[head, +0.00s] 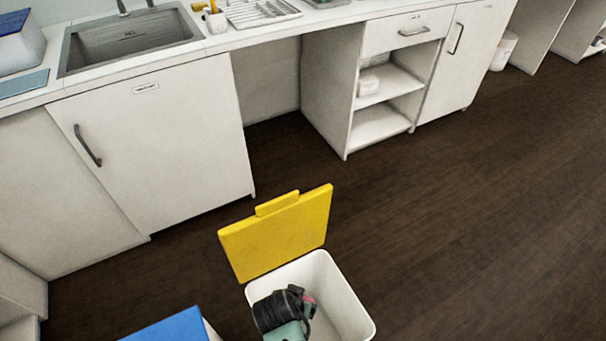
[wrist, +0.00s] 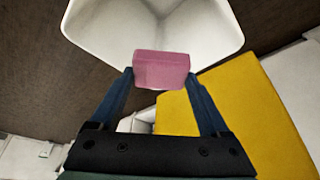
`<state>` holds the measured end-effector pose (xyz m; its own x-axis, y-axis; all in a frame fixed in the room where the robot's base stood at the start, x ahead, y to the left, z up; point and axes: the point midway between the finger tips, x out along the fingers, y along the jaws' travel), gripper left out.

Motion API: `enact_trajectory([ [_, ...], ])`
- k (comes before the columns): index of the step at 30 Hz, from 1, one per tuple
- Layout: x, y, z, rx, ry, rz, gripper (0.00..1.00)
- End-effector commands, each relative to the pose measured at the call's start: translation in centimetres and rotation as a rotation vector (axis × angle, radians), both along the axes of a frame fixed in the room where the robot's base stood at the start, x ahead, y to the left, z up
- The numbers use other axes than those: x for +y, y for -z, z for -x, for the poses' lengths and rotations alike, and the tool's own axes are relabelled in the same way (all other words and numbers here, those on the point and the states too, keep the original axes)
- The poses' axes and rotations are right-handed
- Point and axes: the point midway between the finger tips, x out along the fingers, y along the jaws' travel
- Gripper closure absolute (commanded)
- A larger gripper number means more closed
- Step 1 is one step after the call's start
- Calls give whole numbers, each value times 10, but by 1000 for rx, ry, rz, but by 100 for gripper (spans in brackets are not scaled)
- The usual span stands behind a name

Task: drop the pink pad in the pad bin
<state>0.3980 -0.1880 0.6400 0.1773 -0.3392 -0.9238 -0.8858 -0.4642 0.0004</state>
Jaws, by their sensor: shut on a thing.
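The pink pad (wrist: 161,68) is a small block held between the two fingertips of my gripper (wrist: 161,75) in the wrist view. A white bin (wrist: 95,22) with its yellow lid (wrist: 230,105) raised lies beneath and beyond the pad. In the head view the same bin (head: 345,292) stands on the floor at the bottom centre, its yellow lid (head: 280,237) tipped up at the back. My gripper (head: 308,301) is over the bin's opening there, with only a sliver of pink showing beside it. No label naming the bin is readable.
A blue lid (head: 168,327) of another bin is at the bottom left, beside the open bin. White cabinets (head: 165,150) and a counter with a sink (head: 130,40) stand behind. The dark floor (head: 480,210) to the right is clear.

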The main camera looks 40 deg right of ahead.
Motion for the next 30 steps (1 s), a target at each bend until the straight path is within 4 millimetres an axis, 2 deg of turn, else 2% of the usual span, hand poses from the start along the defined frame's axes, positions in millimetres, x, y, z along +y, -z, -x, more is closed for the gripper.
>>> enact_trajectory([
  [1,-12,23,1,-1,60,2,72],
  [4,-28,37,4,-1,158,1,72],
  [9,-44,47,9,0,259,0,72],
  [17,-48,56,10,0,286,0,72],
  [30,-48,104,10,0,282,-1,72],
])
